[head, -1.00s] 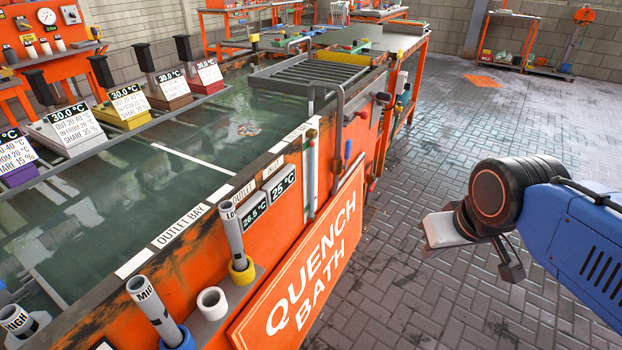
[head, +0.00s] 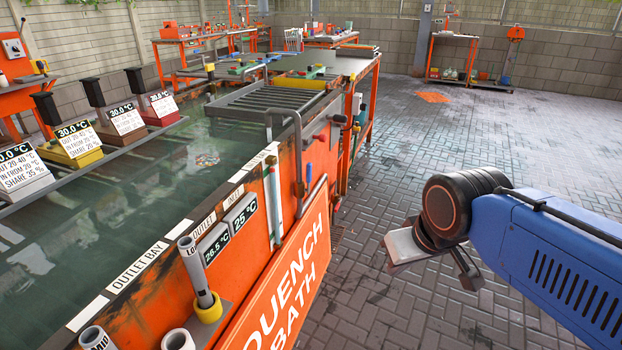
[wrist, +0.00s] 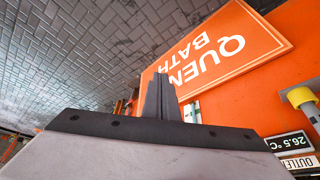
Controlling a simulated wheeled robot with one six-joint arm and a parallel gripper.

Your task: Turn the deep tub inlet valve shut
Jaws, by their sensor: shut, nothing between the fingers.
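I cannot pick out a valve named as the deep tub inlet in either view. The quench bath (head: 215,290) is an orange tank on the left, with a bent grey pipe (head: 298,150) over its rim. A small blue handle (head: 308,173) stands beside that pipe, and dark round knobs (head: 339,119) sit farther along the side. My gripper (head: 468,275) is shut and empty over the floor, right of the bath and apart from it. In the wrist view my gripper (wrist: 162,97) shows as a dark upright shape in front of the orange sign.
The large orange QUENCH BATH sign (head: 290,295) leans out from the tank side. Temperature displays (head: 240,213) and a pipe in a yellow collar (head: 208,305) are at the near rim. Orange benches (head: 205,50) stand behind. The paved floor (head: 450,140) to the right is clear.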

